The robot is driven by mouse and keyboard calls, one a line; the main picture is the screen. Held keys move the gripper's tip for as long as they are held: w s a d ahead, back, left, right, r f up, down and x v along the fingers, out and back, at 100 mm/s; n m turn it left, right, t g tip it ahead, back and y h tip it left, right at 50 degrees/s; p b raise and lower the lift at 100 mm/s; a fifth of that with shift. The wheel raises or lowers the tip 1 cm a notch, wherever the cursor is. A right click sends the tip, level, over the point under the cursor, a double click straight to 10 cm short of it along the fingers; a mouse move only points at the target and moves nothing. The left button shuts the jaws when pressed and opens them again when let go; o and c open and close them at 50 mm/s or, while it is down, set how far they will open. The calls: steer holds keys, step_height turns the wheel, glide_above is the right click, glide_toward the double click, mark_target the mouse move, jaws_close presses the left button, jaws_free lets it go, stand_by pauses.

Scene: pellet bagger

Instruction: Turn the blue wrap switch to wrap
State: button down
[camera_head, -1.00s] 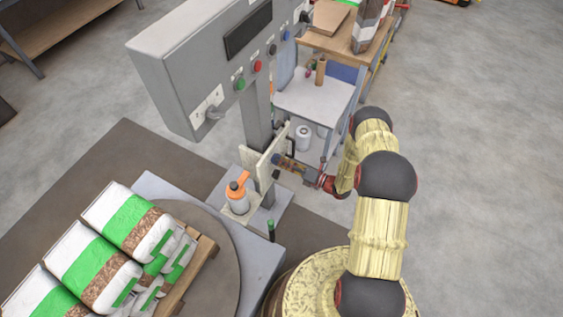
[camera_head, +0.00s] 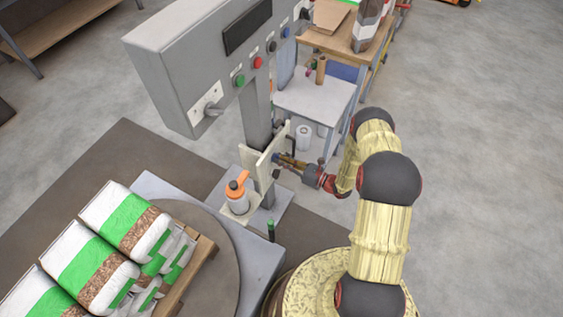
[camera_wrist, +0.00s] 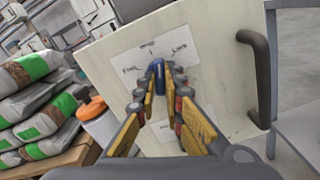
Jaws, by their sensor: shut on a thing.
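The blue wrap switch (camera_wrist: 157,70) sits on a white label plate (camera_wrist: 185,44) on the face of a cream panel (camera_wrist: 106,62). The plate carries several small printed marks, too blurred to read. My gripper (camera_wrist: 157,84) is shut on the switch, with its yellow fingers on either side of it. In the head view, my gripper (camera_head: 277,158) reaches the right face of the cream panel (camera_head: 256,168) on the grey post. The switch's pointing direction is hard to tell there because my fingers cover it.
A dark handle (camera_wrist: 262,78) stands out from the panel to the right of my fingers. An orange-topped bottle (camera_head: 237,194) stands left of the panel. Bags (camera_head: 124,222) lie on a pallet at lower left. A grey control box (camera_head: 185,75) overhangs the post.

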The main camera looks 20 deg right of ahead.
steer(key=shift+n+b, duration=0.3)
steer(key=shift+n, duration=1.6)
steer(key=c, duration=2)
jaws_free()
steer(key=shift+o, duration=0.5)
steer(key=v, duration=1.2)
